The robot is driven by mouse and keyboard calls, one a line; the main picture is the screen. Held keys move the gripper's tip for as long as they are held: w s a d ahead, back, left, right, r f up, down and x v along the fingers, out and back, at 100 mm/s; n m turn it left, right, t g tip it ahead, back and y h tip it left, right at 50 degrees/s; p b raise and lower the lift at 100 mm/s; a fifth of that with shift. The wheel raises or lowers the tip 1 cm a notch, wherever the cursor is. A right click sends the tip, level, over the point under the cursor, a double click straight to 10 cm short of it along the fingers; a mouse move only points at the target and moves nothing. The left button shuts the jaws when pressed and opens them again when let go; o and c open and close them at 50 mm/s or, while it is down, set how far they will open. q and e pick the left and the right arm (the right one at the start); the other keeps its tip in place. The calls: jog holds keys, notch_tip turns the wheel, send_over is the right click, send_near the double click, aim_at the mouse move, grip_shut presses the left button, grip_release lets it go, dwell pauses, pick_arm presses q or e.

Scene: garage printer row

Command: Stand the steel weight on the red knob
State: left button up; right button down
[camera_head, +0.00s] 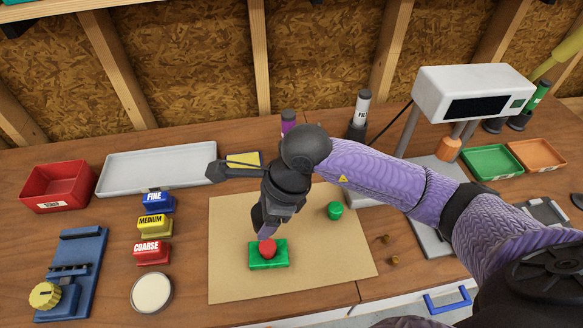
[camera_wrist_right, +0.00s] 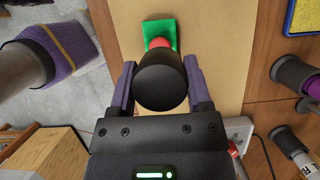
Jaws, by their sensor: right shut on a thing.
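The red knob (camera_head: 267,247) sits on a green block (camera_head: 268,262) on the tan mat. In the right wrist view the knob (camera_wrist_right: 160,43) and green block (camera_wrist_right: 160,25) show just beyond a dark round cylinder, which I take as the steel weight (camera_wrist_right: 162,82). My right gripper (camera_wrist_right: 162,88) is shut on this weight, one finger on each side. In the head view my right gripper (camera_head: 265,222) is just behind and above the knob. The weight is mostly hidden there by my gripper. I cannot tell whether the weight touches the knob. My left gripper is not in view.
A green cylinder (camera_head: 335,210) stands on the mat (camera_head: 230,285), right of the block. Fine, medium and coarse blocks (camera_head: 155,225) and a pale round dish (camera_head: 151,292) lie left. Bottles (camera_head: 361,112) stand behind my right arm. The mat's front left is clear.

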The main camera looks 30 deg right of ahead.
jog(key=shift+s+a+r, duration=0.15)
jog(key=shift+s+a, duration=0.1)
jog(key=shift+f+b, duration=0.2)
jog(key=shift+b, duration=0.1)
notch_tip(320, 180, down, 6)
jog(key=b, duration=0.5)
jog(key=shift+w+r, duration=0.1)
jog(key=shift+r, duration=0.15)
dwell(0.4)
